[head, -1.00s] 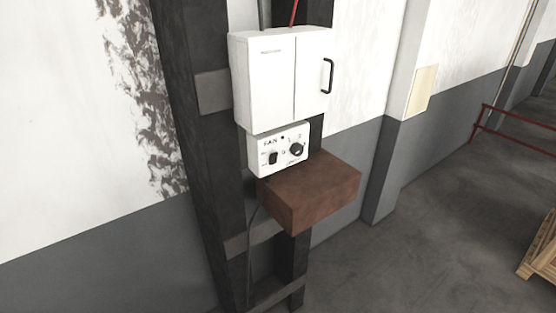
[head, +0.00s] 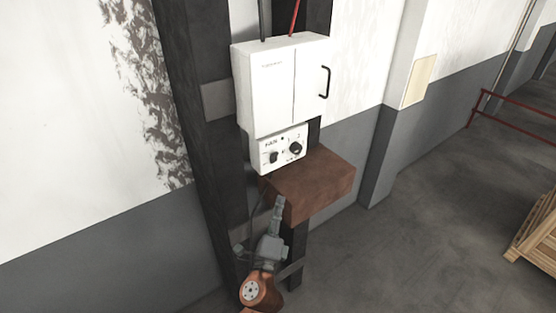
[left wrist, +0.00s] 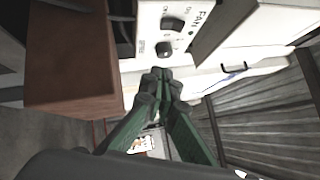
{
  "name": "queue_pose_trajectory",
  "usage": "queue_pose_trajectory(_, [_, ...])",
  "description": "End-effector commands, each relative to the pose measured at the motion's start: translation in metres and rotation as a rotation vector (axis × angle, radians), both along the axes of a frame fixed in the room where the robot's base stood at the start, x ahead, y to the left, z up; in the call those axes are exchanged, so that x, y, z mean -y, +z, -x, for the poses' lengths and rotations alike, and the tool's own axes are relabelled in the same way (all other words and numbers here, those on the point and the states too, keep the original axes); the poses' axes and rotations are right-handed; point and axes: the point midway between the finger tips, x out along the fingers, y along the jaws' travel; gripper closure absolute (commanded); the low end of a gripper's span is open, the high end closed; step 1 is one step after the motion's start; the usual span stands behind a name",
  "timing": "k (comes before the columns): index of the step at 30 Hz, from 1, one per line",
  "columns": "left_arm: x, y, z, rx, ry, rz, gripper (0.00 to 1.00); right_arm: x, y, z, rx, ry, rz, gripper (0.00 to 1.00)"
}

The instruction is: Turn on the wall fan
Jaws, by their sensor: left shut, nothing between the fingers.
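The fan control box (head: 268,166) is a small white panel marked FAN, under a white cabinet. It has a black switch (head: 274,157) on its left and a round black knob (head: 295,148) on its right. My left gripper (head: 279,199) is below the box, pointing up in front of the brown block, apart from the switch and knob. In the left wrist view the shut, empty fingertips (left wrist: 160,76) show below the dark switch (left wrist: 172,23) and a small dark knob (left wrist: 164,49). My right gripper is not in view.
A brown block (head: 316,185) juts out under the box, close to my left gripper. The white cabinet (head: 272,95) with a black handle (head: 325,82) is above. Dark posts (head: 200,150) stand behind. Open floor (head: 430,210) and a wooden pallet (head: 535,235) lie to the right.

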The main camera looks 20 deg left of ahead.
Motion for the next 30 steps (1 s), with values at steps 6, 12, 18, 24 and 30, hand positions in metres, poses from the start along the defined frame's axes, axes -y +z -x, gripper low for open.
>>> queue_pose_trajectory(6, [0.001,0.024,0.01,0.043,0.011,-0.019,1.0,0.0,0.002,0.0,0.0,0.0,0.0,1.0])
queue_pose_trajectory(12, [0.001,0.024,0.01,0.041,0.01,-0.018,1.0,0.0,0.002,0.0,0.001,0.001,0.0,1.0])
queue_pose_trajectory(18, [0.0,0.028,-0.001,0.042,0.01,-0.02,1.0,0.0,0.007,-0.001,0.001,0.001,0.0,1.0])
queue_pose_trajectory(24, [-0.002,0.04,-0.036,0.042,0.01,-0.021,1.0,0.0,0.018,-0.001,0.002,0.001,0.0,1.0])
queue_pose_trajectory(30, [-0.005,0.052,-0.076,0.042,0.009,-0.02,1.0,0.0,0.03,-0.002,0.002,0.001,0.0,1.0])
